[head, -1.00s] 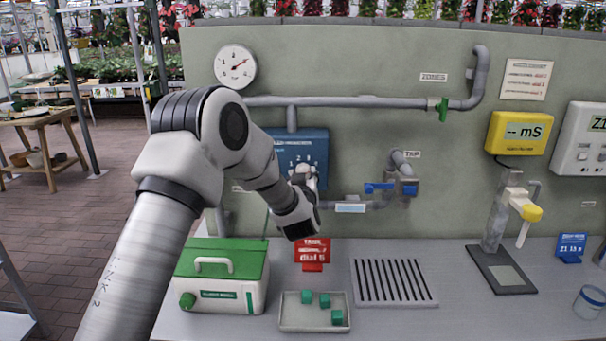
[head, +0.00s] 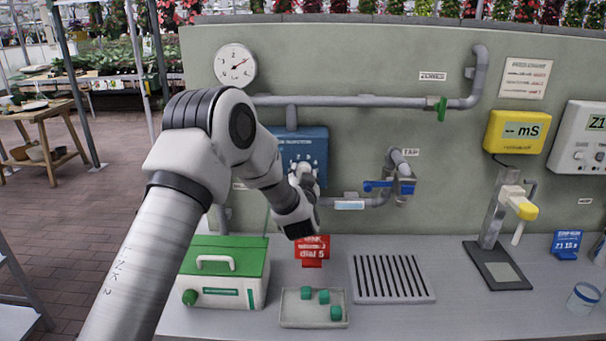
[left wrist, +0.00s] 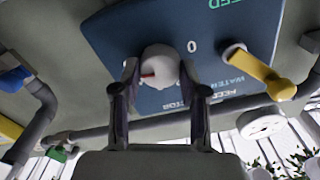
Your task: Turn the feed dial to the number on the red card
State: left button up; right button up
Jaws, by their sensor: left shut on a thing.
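The blue feed panel (head: 306,140) is on the grey-green wall, partly hidden behind my left arm. My left gripper (head: 304,178) is at its lower part. In the left wrist view, its fingers (left wrist: 160,88) are shut on the round white feed dial (left wrist: 160,62), one on each side. A red mark on the dial points left in that view. The red card (head: 312,252) stands on the bench below and reads "dial 5". My right gripper is out of view.
A yellow lever (left wrist: 265,75) is on the panel near the dial. A blue-handled tap (head: 388,187) is to the right. A green-lidded box (head: 226,270), a tray (head: 290,318) with green cubes and a slotted drain plate (head: 391,278) are on the bench below.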

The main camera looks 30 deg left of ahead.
pick_arm(q)
jog(key=shift+r, duration=0.2)
jog(key=o, duration=1.2)
jog(key=shift+c, duration=0.2)
jog(key=shift+w+a+f, duration=0.1)
jog(key=shift+f, duration=0.1)
jog(key=v, duration=1.2)
jog(key=shift+f, duration=0.1)
